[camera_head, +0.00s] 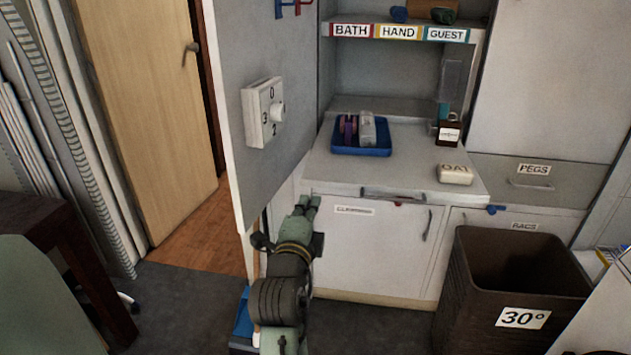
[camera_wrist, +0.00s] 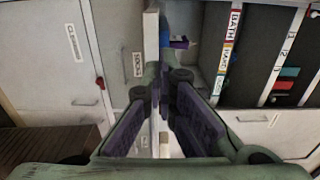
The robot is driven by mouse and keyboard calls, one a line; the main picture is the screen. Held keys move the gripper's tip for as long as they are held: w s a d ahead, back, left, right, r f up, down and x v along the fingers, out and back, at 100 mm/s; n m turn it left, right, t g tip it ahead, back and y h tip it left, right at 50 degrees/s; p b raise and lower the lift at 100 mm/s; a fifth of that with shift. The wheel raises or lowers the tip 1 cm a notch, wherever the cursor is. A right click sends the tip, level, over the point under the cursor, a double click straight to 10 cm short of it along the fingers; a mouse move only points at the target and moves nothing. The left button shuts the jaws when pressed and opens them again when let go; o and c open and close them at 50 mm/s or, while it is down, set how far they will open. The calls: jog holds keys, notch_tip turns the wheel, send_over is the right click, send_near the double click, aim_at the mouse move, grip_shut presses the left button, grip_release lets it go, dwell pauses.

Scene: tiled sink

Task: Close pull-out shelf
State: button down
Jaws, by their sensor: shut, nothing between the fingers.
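The pull-out shelf (camera_head: 330,170) is a pale board that sticks out from the cabinet above the lower doors, with a grey bar handle (camera_head: 393,194) on its front edge. It carries a blue tray, a small dark box and a pale bar block. My gripper (camera_head: 306,202) is at the left front corner of the shelf, close to its edge; I cannot tell whether it touches. In the wrist view a pale edge, likely the shelf's, runs down between the purple-padded fingers of my gripper (camera_wrist: 158,80). The fingers are shut with nothing held.
The blue tray (camera_head: 345,149) holds small items. A grey panel with a dial (camera_head: 264,112) stands upright left of the shelf. A brown bin (camera_head: 452,300) marked 30° stands front right. A lower door (camera_head: 370,250) is below the shelf. Dark floor (camera_head: 180,300) is free at left.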

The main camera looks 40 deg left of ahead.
aim_at(315, 186)
jog(key=shift+p+x, duration=1.2)
jog(key=shift+x, duration=2.65)
jog(key=shift+a, duration=0.15)
